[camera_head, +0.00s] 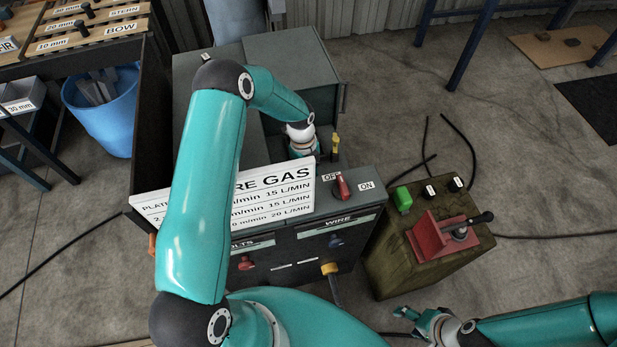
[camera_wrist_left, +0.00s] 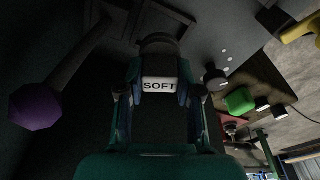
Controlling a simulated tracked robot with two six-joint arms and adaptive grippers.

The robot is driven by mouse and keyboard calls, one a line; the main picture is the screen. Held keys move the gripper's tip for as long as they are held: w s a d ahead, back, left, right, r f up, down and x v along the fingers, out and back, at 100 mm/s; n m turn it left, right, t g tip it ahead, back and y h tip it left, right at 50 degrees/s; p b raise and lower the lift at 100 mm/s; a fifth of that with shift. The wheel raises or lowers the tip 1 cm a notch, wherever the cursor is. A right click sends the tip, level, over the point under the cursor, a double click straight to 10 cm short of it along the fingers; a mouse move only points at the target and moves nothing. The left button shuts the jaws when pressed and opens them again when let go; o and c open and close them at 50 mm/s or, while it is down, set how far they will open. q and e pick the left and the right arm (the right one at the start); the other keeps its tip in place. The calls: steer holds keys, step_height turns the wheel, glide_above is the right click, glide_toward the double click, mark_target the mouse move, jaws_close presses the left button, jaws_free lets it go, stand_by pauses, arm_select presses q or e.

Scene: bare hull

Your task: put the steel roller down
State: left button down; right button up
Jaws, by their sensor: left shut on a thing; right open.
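My left arm reaches over the wire-feed cabinet, and its gripper (camera_head: 303,148) is low inside the open top, partly hidden by the white sign. In the left wrist view the gripper (camera_wrist_left: 160,100) is shut on a dark piece (camera_wrist_left: 159,48) with a white SOFT label between the fingers. I cannot tell from its look whether this piece is the steel roller, or whether it touches anything below. In the head view it is hidden. My right gripper (camera_head: 405,313) is open and empty at the lower right, in front of the green box.
A yellow-topped lever (camera_head: 335,141) stands right beside the left gripper. A purple knob on a dark rod (camera_wrist_left: 35,106) is at left in the wrist view. The white sign (camera_head: 280,197) and red switch (camera_head: 342,187) are in front. The green box (camera_head: 390,262) carries a red clamp (camera_head: 440,234).

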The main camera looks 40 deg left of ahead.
arm_select(q)
step_height(320, 180, down, 4)
steer(key=shift+f+p, duration=0.1)
steer(key=shift+p, duration=0.3)
steer(key=shift+f+b, duration=0.2)
steer(key=shift+b, duration=0.2)
steer(key=c, duration=0.8)
jaws_free()
steer(key=shift+o, duration=0.2)
steer(key=shift+r+p, duration=0.45)
steer(key=shift+p, duration=0.05)
steer(key=shift+w+a+r+b, duration=0.1)
steer(key=shift+r+b, duration=0.15)
steer(key=shift+b, duration=0.1)
step_height(320, 180, up, 11)
steer(key=a+b, duration=0.1)
steer(key=b, duration=0.1)
steer(key=shift+w+a+b, duration=0.15)
steer(key=shift+a+b, duration=0.1)
steer(key=shift+b, duration=0.05)
